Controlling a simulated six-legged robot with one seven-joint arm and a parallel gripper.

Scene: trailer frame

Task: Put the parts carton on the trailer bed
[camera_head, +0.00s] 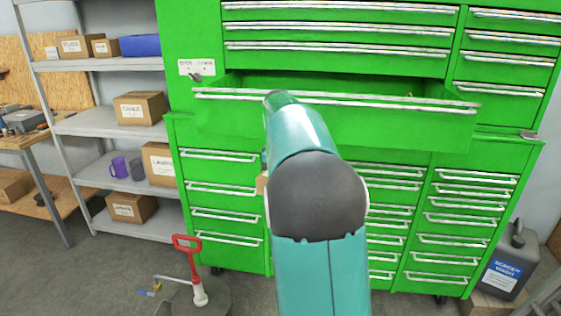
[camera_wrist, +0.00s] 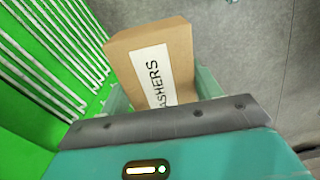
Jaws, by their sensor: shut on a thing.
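A brown carton (camera_wrist: 180,45) with a white label reading "WASHERS" sits between the fingers of my gripper (camera_wrist: 160,88) in the wrist view. My gripper is shut on it, with a pale green finger on each side. The carton is held above the grey floor, close to the green cabinet. In the head view my arm hides the gripper and nearly all of the carton; a small brown edge (camera_head: 262,185) shows left of the arm. I see no trailer bed in either view.
Grey shelves (camera_head: 110,125) with several cartons stand left.

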